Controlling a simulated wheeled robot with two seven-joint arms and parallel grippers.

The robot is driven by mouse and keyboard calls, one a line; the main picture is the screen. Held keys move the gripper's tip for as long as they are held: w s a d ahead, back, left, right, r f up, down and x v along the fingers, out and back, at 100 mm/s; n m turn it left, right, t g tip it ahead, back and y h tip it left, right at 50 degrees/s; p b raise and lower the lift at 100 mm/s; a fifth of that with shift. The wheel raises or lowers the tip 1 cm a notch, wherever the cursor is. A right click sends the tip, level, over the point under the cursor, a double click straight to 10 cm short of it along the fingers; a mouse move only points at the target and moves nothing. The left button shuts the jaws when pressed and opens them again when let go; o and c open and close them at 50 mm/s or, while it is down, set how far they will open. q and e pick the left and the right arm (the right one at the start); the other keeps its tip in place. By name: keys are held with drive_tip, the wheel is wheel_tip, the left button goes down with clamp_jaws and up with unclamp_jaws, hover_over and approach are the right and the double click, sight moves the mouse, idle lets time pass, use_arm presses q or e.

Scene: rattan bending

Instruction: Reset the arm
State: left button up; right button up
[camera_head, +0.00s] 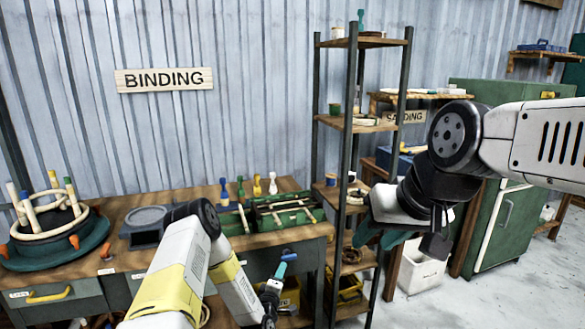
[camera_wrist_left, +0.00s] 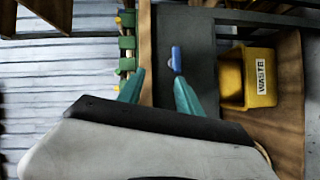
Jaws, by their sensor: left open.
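My left arm comes in from the lower left in the head view and bends down in front of the workbench (camera_head: 150,205). My left gripper (camera_head: 281,272) is low in front of the bench's green-grey front. In the left wrist view its two teal fingers (camera_wrist_left: 160,88) are spread apart with nothing held. A blue handle (camera_wrist_left: 176,60) on the dark panel shows between and beyond the fingertips; contact cannot be told. My right arm comes in from the right, and my right gripper (camera_head: 385,237) hangs before the shelf with teal fingers partly seen; its opening is unclear.
A yellow waste bin (camera_wrist_left: 247,78) sits on a wooden lower shelf beside the left gripper. A dark shelf rack (camera_head: 348,120) stands right of the bench. A green ring jig (camera_head: 60,240) lies on the bench at left. A white bin (camera_head: 420,272) and green cabinet (camera_head: 500,232) stand behind my right arm.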

use_arm(q)
drive_tip(key=w+r+m+g, duration=0.2)
drive_tip(key=w+r+m, duration=0.2)
drive_tip(key=r, duration=0.5)
drive_tip(key=s+a+r+m+g, duration=0.2)
drive_tip(key=r+m, duration=0.1)
drive_tip(key=r, duration=0.7)
drive_tip(key=s+a+r+m+g, duration=0.1)
drive_tip(key=s+a+r+m, duration=0.15)
drive_tip(key=r, duration=0.65)
drive_tip(key=s+a+r+m+g+y, duration=0.1)
drive_tip(key=s+a+r+g, duration=0.15)
drive_tip(key=s+r, duration=0.6)
drive_tip(key=s+a+r+m+g, duration=0.1)
drive_tip(key=s+r, duration=0.1)
drive_tip(key=s, duration=1.1)
drive_tip(key=s+a+r+m+g, duration=0.1)
drive_tip(key=s+a+r+m, duration=0.1)
drive_tip(key=s, duration=1.1)
drive_tip(key=shift+s+r+g, duration=0.35)
drive_tip(key=shift+s, duration=0.05)
